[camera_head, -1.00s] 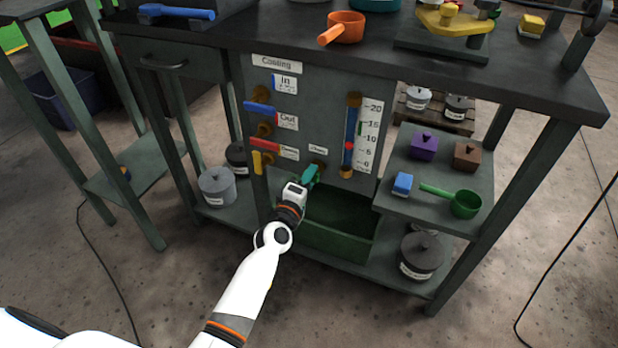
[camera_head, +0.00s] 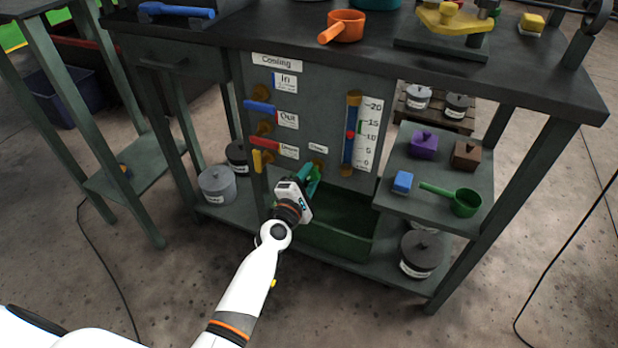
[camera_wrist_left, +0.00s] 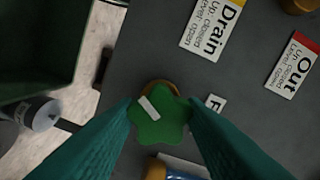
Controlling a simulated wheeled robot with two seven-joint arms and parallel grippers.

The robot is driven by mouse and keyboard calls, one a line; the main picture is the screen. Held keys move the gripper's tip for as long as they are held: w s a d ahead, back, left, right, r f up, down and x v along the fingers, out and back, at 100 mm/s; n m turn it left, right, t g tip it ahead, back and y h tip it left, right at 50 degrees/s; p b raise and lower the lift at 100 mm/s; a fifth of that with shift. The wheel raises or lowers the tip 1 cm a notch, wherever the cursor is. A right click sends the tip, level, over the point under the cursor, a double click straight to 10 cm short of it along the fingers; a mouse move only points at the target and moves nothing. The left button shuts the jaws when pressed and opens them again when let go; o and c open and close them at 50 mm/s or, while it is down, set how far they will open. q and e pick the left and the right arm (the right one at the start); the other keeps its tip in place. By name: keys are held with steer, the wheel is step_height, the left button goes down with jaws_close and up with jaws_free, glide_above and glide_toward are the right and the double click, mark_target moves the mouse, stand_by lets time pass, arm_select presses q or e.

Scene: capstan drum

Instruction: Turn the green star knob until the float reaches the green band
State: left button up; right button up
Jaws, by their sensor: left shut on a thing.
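The green star knob (camera_wrist_left: 160,122), with a white mark on it, is on the grey panel in the left wrist view. My left gripper (camera_wrist_left: 163,108) has its teal fingers on either side of the knob, shut on it. In the head view my left gripper (camera_head: 313,172) is at the panel below the gauge's left side and largely hides the knob. The upright gauge tube (camera_head: 348,158) has blue liquid and a red float (camera_head: 350,134). The float is just below or level with the lower part of the small green band (camera_head: 361,127). My right gripper is not in view.
Blue, red and yellow valve handles (camera_head: 262,143) stick out left of the knob. A green bin (camera_head: 335,240) stands below the gripper. A shelf at the right holds a green ladle (camera_head: 465,203) and small blocks. An orange pan (camera_head: 346,25) is on the bench top.

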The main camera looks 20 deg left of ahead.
arm_select(q)
steer(key=o, duration=1)
steer(key=s, duration=0.8)
steer(key=s+a, duration=0.1)
steer(key=s, duration=0.3)
steer(key=shift+p, duration=0.4)
